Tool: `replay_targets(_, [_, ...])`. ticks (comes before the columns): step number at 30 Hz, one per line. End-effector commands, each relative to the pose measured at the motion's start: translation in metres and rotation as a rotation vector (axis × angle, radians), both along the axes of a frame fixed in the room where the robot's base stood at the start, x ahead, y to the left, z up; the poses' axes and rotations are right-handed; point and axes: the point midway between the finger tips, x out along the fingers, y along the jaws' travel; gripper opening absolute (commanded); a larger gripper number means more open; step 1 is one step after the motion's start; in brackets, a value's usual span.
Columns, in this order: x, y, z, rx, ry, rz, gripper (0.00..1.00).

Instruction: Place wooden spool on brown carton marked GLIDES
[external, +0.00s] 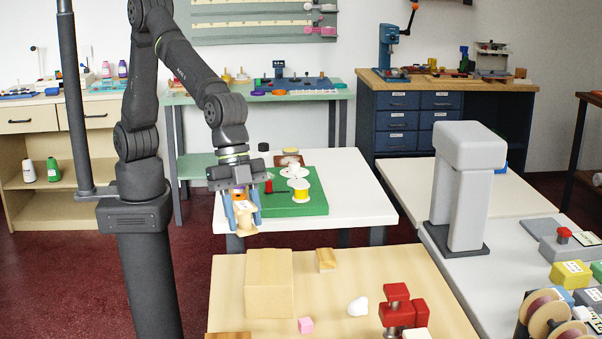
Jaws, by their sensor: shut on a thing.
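My gripper (243,212) hangs pointing down, left of the middle of the external view. Its blue fingers are shut on a pale wooden spool (246,220), partly covered by the fingers. The spool is in the air, apart from any surface that I can make out. A plain brown carton (268,285) stands on the near wooden table, below and a little right of my gripper in the picture. No GLIDES marking can be read on the faces that show.
The near table (340,285) also holds a wood block (326,259), a pink cube (305,325), a white lump (358,306) and a red device (400,312). Behind, a white table (362,205) carries a green board (312,207) with a yellow spool (301,190). A grey arch-shaped machine (460,185) stands at right.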

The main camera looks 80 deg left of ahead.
Motion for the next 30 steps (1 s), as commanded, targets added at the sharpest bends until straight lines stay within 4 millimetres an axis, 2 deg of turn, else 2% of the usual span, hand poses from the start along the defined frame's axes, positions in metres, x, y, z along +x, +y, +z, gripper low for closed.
replay_targets(1, [-0.02,0.0,0.005,-0.006,-0.002,0.0,0.15])
replay_targets(3, [-0.039,0.002,0.009,-0.01,-0.003,0.012,0.15])
replay_targets(6, [-0.058,0.004,0.013,-0.016,-0.003,0.024,0.15])
replay_targets(10, [-0.067,0.006,0.013,-0.019,-0.003,0.033,0.15])
replay_targets(14, [-0.05,0.009,0.002,-0.018,-0.001,0.039,0.15])
replay_targets(24, [0.025,0.018,-0.043,-0.019,-0.001,0.039,0.15])
replay_targets(30, [0.045,0.02,-0.055,-0.02,-0.003,0.035,0.15])
